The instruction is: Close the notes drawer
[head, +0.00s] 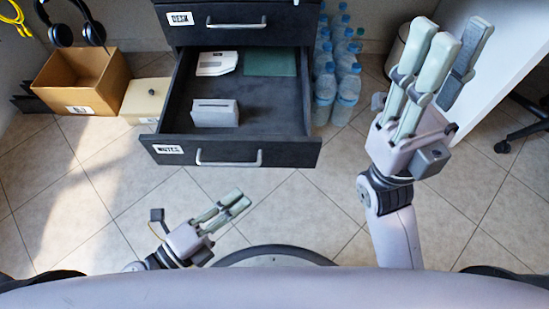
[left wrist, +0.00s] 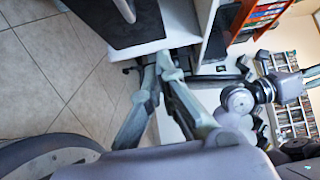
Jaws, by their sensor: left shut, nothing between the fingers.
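The notes drawer (head: 235,152) is pulled open in the head view, its dark front bearing a "NOTES" label and a silver handle (head: 228,160). Inside lie a white box (head: 215,113), a white paper item (head: 217,63) and a green flat item (head: 270,63). My left gripper (head: 241,199) is shut and empty, below and in front of the drawer front in the picture, apart from the handle. Its fingertips (left wrist: 166,62) meet in the left wrist view. My right gripper (head: 452,30) is open and empty, right of the drawer, fingers pointing up the picture.
A "DESK" drawer (head: 237,20) above is closed. Clear water bottles (head: 346,88) stand close to the right of the open drawer. A cardboard box (head: 84,78) and a cream box (head: 145,98) are at left. Tiled floor in front of the drawer is free.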

